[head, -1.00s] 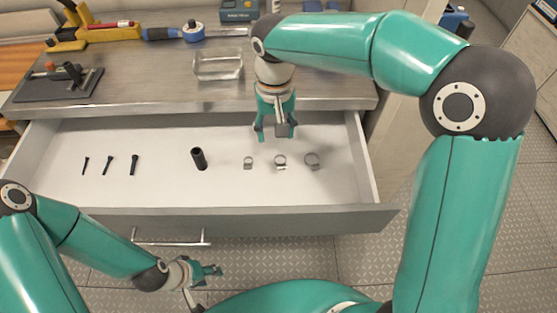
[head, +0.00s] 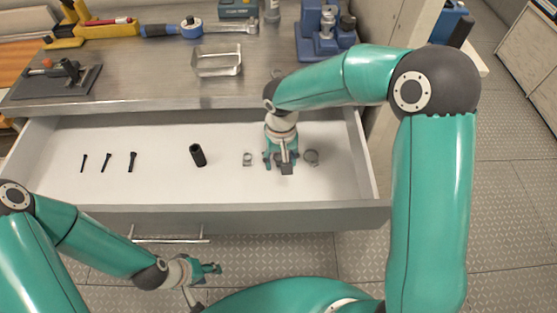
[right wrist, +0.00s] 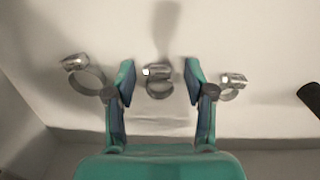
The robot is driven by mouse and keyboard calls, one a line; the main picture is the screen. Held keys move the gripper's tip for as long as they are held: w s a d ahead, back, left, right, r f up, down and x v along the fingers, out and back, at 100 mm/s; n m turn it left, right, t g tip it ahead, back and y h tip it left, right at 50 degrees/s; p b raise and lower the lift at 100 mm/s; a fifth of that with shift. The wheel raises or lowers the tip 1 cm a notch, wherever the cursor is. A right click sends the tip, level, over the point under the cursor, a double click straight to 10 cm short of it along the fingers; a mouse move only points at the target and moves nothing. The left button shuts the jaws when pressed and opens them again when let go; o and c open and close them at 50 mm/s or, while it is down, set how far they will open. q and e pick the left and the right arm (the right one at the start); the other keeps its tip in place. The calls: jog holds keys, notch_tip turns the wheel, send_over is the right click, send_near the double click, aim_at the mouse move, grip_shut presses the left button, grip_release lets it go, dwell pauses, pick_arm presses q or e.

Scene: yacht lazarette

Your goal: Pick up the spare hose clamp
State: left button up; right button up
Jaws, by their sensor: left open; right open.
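Three silver hose clamps lie in a row in the open drawer (head: 100,190); which is the spare one does not show. In the head view I see the small clamp (head: 247,159) and the large clamp (head: 311,157), with my right gripper (head: 281,168) over the middle one, hiding it. In the right wrist view the middle clamp (right wrist: 158,82) is between the open fingers of that gripper (right wrist: 160,85), with the large clamp (right wrist: 83,76) left and the small one (right wrist: 231,86) right. My left gripper (head: 208,269) is open and empty in front of the drawer.
A black tube (head: 198,155) and three dark bolts (head: 107,162) lie further left in the drawer. The drawer walls bound the right arm's space.

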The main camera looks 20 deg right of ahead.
jog(key=shift+f, duration=0.1)
jog(key=shift+c, duration=0.2)
grip_shut()
